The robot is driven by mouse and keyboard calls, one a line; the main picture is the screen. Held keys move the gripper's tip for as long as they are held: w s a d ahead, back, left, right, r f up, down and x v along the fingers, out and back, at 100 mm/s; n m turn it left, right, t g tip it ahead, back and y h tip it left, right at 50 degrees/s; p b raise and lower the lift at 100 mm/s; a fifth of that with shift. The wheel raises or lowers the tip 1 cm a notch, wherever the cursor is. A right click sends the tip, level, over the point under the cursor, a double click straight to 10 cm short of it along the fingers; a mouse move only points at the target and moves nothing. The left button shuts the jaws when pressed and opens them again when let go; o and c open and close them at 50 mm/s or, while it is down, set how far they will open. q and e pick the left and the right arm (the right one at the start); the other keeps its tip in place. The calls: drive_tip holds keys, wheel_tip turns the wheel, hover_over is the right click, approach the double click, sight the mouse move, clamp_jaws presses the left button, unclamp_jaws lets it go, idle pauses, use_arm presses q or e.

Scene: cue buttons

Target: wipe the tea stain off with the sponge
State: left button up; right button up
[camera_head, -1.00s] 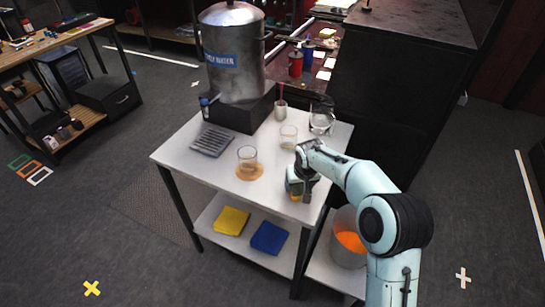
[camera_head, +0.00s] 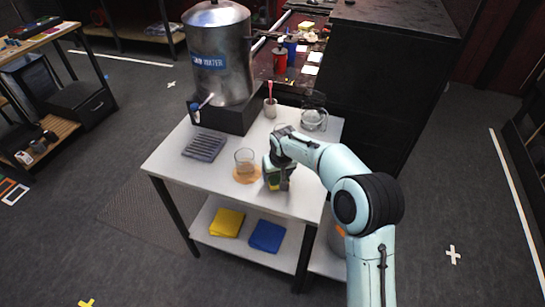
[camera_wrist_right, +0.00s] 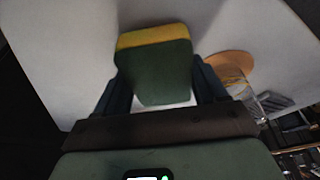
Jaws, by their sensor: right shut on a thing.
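The tea stain (camera_head: 245,178) is a tan patch on the white table (camera_head: 180,160), with a clear glass (camera_head: 244,161) standing on it. The stain also shows in the right wrist view (camera_wrist_right: 228,62), right of the sponge, with part of the glass (camera_wrist_right: 236,84) over it. My right gripper (camera_head: 276,180) is shut on the sponge (camera_wrist_right: 155,65), which is green with a yellow layer. It holds the sponge just right of the stain, apart from it. Whether the sponge touches the tabletop I cannot tell. My left gripper is not in view.
A large metal water urn (camera_head: 217,60) on a black stand is at the back of the table, with a grey drip grate (camera_head: 204,146) before it. A cup with a red stick (camera_head: 271,107) and a glass jug (camera_head: 314,118) stand behind. Yellow (camera_head: 227,222) and blue cloths (camera_head: 267,236) lie on the lower shelf.

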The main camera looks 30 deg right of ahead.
drive_tip(key=shift+s+d+r+p, duration=0.15)
drive_tip(key=shift+r+p, duration=0.1)
drive_tip(key=shift+r, duration=0.35)
drive_tip(key=shift+s+d+r+p, duration=0.1)
drive_tip(key=shift+r+p, duration=0.15)
drive_tip(key=shift+r, duration=0.3)
drive_tip(key=shift+w+r+p, duration=0.1)
drive_tip(key=shift+r+p, duration=1.2)
drive_tip(key=shift+r, duration=0.85)
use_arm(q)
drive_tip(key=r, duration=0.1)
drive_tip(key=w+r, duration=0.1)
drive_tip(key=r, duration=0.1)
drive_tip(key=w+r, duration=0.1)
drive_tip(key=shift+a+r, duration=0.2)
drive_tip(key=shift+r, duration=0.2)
use_arm(e)
drive_tip(key=shift+a, duration=0.1)
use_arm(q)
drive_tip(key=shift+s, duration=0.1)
use_arm(e)
drive_tip(key=shift+f, duration=0.1)
